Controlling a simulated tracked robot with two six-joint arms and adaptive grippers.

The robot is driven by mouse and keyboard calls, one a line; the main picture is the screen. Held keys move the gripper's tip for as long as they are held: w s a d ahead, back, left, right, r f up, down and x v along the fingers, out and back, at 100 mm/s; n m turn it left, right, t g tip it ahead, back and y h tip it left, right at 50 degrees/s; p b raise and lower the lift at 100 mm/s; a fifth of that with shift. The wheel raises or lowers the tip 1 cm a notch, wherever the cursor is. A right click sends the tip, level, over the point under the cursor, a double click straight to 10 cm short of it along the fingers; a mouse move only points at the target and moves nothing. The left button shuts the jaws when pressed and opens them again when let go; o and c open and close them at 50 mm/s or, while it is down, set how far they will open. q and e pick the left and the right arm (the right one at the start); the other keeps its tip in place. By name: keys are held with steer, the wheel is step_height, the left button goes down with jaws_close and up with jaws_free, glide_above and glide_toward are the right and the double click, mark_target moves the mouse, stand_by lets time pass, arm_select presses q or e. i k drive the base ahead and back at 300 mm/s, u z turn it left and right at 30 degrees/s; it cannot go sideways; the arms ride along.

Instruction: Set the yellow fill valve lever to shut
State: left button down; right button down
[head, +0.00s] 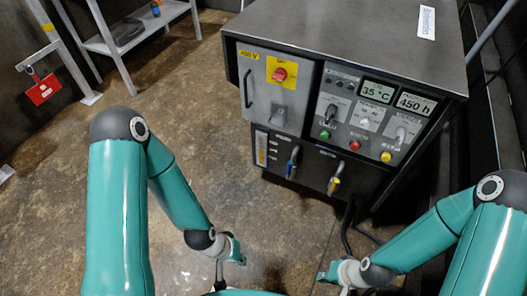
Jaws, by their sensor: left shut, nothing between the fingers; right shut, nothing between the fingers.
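The yellow lever (334,185) sits on the lower front panel of the dark cabinet (304,177), at its right part. It points down and slightly left; its label is too small to read. A blue lever (292,162) is to its left on the same panel, also pointing roughly down. My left gripper (238,258) is shut and empty, low in front of the cabinet and left of the levers. My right gripper (325,275) is shut and empty, below the yellow lever in the picture. Both grippers are apart from the cabinet.
Above the levers, the cabinet has a red knob on a yellow plate (281,72), a door handle (247,88), displays (415,104) and coloured buttons (355,146). Cables (347,228) run to the floor at the right. A shelf (140,30) stands back left. The brown floor (200,120) is clear.

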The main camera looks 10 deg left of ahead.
mark_target(336, 180)
steer(key=k, duration=0.5)
steer(key=z, duration=0.05)
steer(key=i, duration=0.5)
steer(key=u, duration=1.1)
steer(key=i, duration=0.9)
steer(key=z, duration=0.5)
